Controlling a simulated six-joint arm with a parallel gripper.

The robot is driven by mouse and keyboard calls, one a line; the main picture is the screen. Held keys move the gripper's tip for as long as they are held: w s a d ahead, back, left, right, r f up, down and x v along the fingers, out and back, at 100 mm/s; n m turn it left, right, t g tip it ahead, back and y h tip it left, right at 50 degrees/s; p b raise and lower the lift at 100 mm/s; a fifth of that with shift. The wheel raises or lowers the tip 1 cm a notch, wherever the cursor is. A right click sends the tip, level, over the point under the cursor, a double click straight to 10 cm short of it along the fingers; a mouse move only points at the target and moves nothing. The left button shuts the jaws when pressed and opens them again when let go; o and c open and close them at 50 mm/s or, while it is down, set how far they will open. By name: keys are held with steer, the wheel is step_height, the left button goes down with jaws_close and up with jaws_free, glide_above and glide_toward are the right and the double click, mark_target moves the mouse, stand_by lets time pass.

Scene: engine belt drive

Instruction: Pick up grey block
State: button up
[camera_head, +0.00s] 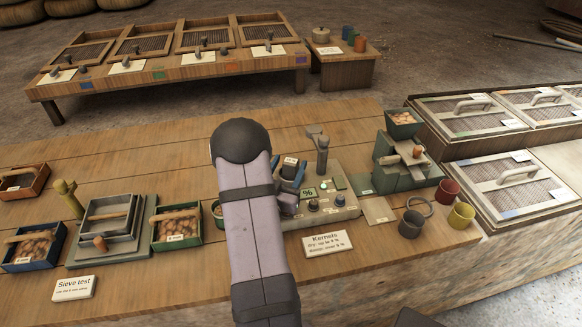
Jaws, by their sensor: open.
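My gripper (288,178) is at the middle of the wooden bench, beside the grey-green meter (340,212) with a "%" sign. It is open, and my arm hides part of it. A small dark grey, block-like piece (290,161) with a pale top shows at the gripper. I cannot tell whether it is the grey block or whether it lies between the fingers. No other separate grey block stands out clearly.
A "Kernels" card (327,243) lies in front of the meter. An upright grey tool (321,152) stands behind it. A green grinder-like device (402,167) and several cups are at right. Trays of nuts and stacked sieves (111,222) stand at left. Bare bench lies behind my arm.

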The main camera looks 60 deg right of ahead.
steer(key=shift+d, duration=0.3)
steer(key=shift+c, duration=0.3)
steer(key=c, duration=1.3)
steer(key=shift+r, duration=0.15)
steer(key=shift+r, duration=4.9)
